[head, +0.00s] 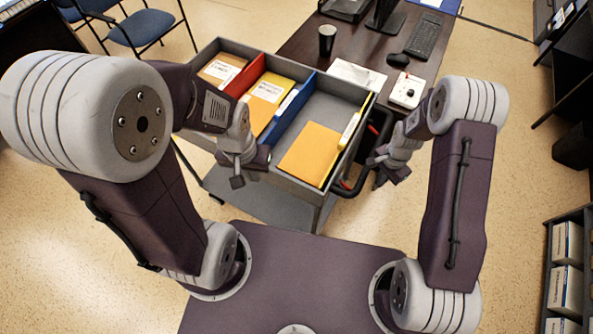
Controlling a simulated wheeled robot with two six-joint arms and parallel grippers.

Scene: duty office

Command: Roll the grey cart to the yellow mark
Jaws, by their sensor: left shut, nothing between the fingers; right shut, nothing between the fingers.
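The grey cart (268,203) stands in front of me, with an open top tray and a lower shelf. Its tray holds orange-yellow folders (311,153) between red, blue and yellow dividers. My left gripper (243,176) is shut and empty at the near left side of the tray; I cannot tell if it touches. No yellow mark on the floor shows in this view.
A dark desk (296,45) stands close behind the cart, with a black cup (327,40), keyboard (426,37) and white telephone-like device (405,91). Blue chairs (141,27) are at upper left. A shelf with boxes (566,268) is at lower right. Speckled floor is clear at left.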

